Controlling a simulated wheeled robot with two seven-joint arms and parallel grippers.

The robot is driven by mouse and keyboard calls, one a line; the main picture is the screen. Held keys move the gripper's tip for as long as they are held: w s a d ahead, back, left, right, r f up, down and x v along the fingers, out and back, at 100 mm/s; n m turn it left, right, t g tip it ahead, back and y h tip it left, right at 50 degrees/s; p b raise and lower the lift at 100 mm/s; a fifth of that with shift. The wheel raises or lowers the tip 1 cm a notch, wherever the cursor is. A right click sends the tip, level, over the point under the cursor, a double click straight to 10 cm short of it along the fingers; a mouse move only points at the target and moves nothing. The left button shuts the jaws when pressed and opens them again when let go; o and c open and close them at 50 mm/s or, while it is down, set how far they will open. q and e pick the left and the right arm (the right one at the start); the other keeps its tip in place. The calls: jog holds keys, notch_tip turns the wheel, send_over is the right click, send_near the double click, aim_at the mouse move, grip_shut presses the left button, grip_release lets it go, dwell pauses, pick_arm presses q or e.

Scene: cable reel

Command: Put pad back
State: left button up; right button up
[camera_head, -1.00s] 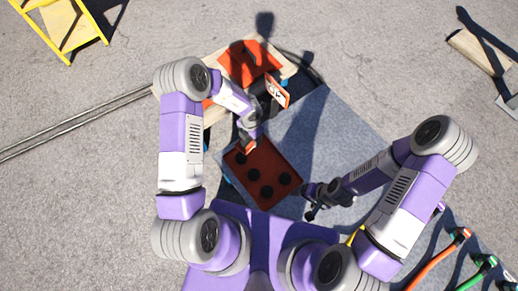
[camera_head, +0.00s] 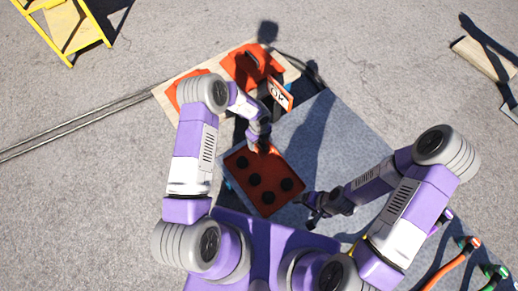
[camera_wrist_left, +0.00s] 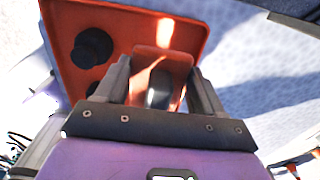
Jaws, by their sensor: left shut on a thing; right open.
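My left gripper (camera_head: 262,143) is shut on a small orange piece, which I take as the pad (camera_head: 263,149). In the left wrist view the orange pad (camera_wrist_left: 165,62) sits between the two fingers and has a dark grey oval patch. The gripper is at the far corner of a red-orange tray (camera_head: 265,182) with several black round knobs. The wrist view shows the pad over the tray's edge; I cannot tell whether they touch. My right gripper (camera_head: 310,212) is open beside the tray's right side, over the grey-blue surface.
A wooden board (camera_head: 180,86) with orange parts (camera_head: 246,66) lies beyond the tray, with an orange-and-white sign (camera_head: 281,95) near it. A yellow frame (camera_head: 62,30) stands far left. Orange and green cables (camera_head: 450,262) lie at lower right. The grey-blue surface (camera_head: 335,140) right of the tray is clear.

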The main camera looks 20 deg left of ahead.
aim_at(259, 147)
pick_arm(q)
jog(key=shift+f+b, duration=0.85)
jog(key=shift+f, duration=1.85)
pick_arm(e)
jog(key=shift+f, duration=1.1)
pick_arm(q)
jog(key=shift+f, duration=0.15)
pick_arm(e)
jog(key=shift+f, duration=0.1)
pick_arm(q)
jog(key=o, duration=1)
